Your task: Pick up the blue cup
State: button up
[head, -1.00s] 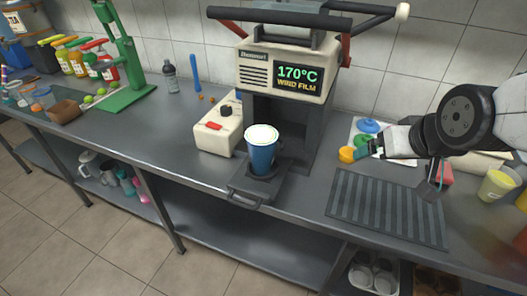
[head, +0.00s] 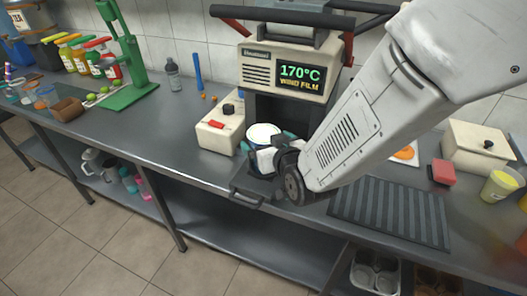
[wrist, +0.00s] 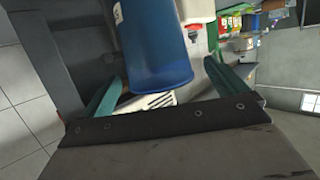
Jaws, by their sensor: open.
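The blue cup (head: 263,131) with a white top stands upright in the holder tray (head: 246,197) of the sealing machine. My gripper (head: 267,147) is at the cup, and its body hides most of the cup's blue side in the head view. In the wrist view, the cup's blue wall (wrist: 155,50) shows between the two teal fingers of my gripper (wrist: 162,72). The fingers are spread wide, with gaps visible beside the cup. I cannot tell whether either finger touches it.
The sealing machine (head: 286,72) rises behind the cup. A white box with a red switch (head: 220,128) stands close on the left. A ribbed dark mat (head: 390,211) lies to the right, beyond my arm.

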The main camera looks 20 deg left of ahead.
aim_at(264, 134)
jog(key=x, duration=0.3)
jog(key=shift+w+f, duration=0.1)
jog(key=shift+w, duration=0.2)
jog(key=c, duration=1.5)
